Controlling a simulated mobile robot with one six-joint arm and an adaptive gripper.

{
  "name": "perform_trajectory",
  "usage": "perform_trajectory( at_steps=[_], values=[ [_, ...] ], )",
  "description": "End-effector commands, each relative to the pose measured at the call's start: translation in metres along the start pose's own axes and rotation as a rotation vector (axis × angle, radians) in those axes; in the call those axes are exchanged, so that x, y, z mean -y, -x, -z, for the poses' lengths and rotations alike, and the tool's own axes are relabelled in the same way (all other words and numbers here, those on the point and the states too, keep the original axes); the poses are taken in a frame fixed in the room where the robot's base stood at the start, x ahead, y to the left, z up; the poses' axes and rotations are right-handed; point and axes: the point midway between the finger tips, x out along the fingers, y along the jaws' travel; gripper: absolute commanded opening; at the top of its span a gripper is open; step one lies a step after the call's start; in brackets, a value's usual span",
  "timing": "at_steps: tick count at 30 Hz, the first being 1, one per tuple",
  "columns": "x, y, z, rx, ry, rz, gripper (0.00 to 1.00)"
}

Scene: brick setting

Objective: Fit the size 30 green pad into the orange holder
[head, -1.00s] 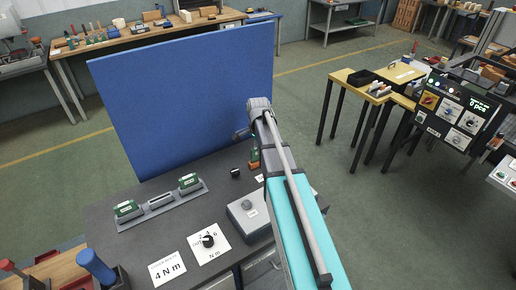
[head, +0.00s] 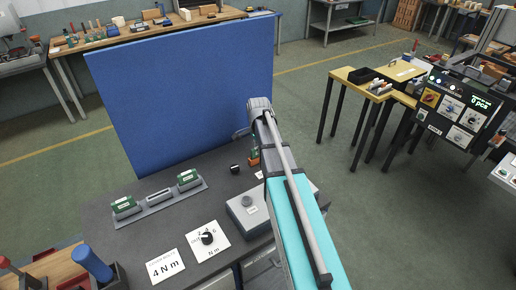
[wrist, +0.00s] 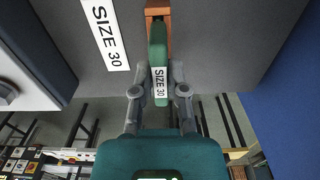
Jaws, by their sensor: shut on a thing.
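The green pad (wrist: 158,45), labelled SIZE 30, is between the fingers of my gripper (wrist: 159,80) in the wrist view. The gripper is shut on its near end. The orange holder (wrist: 158,10) shows at the top of the wrist view, in line with the pad's far end. They overlap there; I cannot tell how deep the pad sits in it. In the head view my arm hides most of this, and only a small part of the orange holder (head: 254,162) shows beside the arm.
A SIZE 30 label (wrist: 105,35) lies on the bench beside the pad. A grey rack (head: 160,200) holds two other green pads, with an empty middle slot between them. A grey box (head: 246,213) with a knob stands near my arm. A blue panel (head: 185,85) rises behind.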

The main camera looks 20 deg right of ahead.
Motion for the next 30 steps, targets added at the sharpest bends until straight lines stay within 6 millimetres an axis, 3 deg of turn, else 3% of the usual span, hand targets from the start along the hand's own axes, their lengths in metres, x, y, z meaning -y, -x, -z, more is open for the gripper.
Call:
perform_trajectory(
  at_steps=[1, 7, 15, 20, 30],
  values=[
    [0.0, -0.0007, 0.0, 0.0, 0.0, 0.0, 0.22],
    [0.0, -0.0002, 0.0, 0.0, 0.0, 0.0, 0.59],
    [0.0001, -0.0002, -0.0001, 0.0, 0.0, 0.0, 0.59],
    [0.0003, -0.0002, -0.001, 0.0, 0.001, 0.0, 0.87],
    [0.0004, -0.0001, -0.001, 0.0, 0.001, 0.0, 0.87]
  ],
)
